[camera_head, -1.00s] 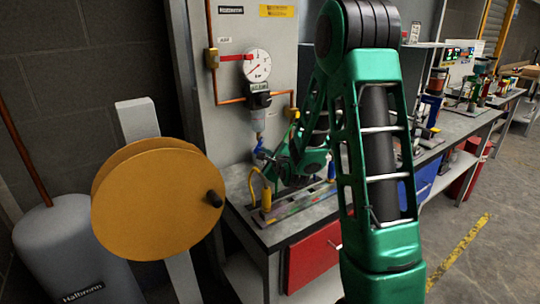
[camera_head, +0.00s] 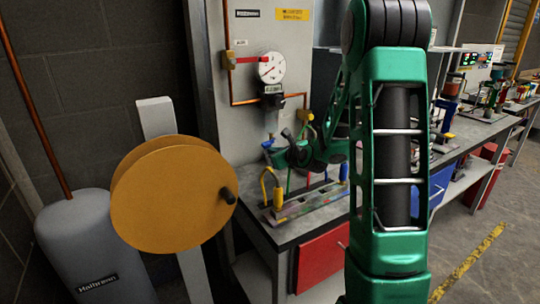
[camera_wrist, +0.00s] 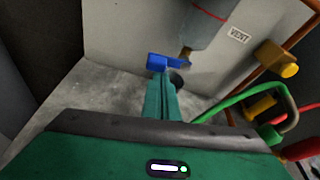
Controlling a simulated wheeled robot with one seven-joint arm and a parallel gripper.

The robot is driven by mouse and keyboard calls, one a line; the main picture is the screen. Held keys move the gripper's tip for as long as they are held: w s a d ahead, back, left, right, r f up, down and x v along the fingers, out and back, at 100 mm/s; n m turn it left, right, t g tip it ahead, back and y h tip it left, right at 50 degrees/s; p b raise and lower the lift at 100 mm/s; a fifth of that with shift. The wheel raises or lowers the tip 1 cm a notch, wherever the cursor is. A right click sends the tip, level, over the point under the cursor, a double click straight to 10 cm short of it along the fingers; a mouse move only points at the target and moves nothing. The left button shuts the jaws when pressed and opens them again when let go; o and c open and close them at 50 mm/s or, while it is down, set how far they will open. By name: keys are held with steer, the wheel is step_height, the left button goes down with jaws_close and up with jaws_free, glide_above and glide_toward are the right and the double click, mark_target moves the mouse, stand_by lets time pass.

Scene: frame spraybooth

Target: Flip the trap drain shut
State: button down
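The trap drain shows in the wrist view as a blue lever (camera_wrist: 165,61) on a small brass outlet (camera_wrist: 186,52) under the grey trap bowl (camera_wrist: 205,22). The lever lies roughly sideways, pointing left from the outlet. My gripper (camera_wrist: 158,78) reaches toward it from below; its green fingers look pressed together with only a seam between them. The fingertips are at or very near the lever's underside; I cannot tell whether they touch. In the head view the bowl (camera_head: 271,121) hangs below the gauge, and the drain is small beside my gripper (camera_head: 274,155).
A round gauge (camera_head: 271,67) and copper pipe sit on the grey panel. Curved hoses and a yellow-handled fitting (camera_head: 278,196) stand on the bench near my gripper. An orange reel (camera_head: 165,195) and grey tank (camera_head: 85,245) stand at the left.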

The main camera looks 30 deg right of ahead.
steer(key=shift+r, duration=0.3)
steer(key=shift+s, duration=0.1)
stand_by(0.6)
